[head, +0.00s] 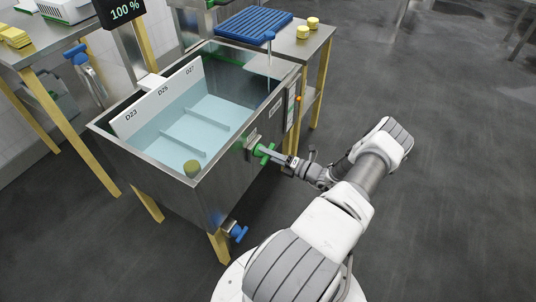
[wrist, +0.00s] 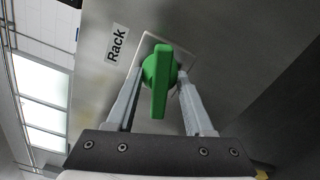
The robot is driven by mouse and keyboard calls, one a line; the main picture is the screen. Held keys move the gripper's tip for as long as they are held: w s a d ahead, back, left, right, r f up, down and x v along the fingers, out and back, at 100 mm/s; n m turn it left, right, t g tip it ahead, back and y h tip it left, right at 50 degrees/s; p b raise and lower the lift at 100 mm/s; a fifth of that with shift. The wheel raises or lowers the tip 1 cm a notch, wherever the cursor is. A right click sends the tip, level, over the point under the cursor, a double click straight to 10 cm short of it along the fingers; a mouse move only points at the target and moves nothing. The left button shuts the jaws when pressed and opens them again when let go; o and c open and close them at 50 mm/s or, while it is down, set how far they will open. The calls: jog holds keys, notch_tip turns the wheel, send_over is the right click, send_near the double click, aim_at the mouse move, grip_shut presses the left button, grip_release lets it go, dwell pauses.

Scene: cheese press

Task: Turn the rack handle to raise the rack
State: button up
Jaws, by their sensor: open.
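The green rack handle (wrist: 160,82) sits on a plate on the tank's side, beside a label (wrist: 117,44) reading "Rack". My gripper (wrist: 158,78) is open, with one finger on each side of the handle; I cannot tell whether either finger touches it. In the head view the handle (head: 264,153) shows on the outer wall of the steel tank (head: 188,212), with my gripper (head: 268,156) reaching it from the right.
A white board (head: 158,98) marked D23, D25 and D27 stands along the tank's left side. A yellow-green cylinder (head: 192,168) is at the near corner. A blue valve (head: 238,233) sticks out low in front. A table with a blue tray (head: 253,25) stands behind. The floor at right is clear.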

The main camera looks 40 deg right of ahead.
grip_shut()
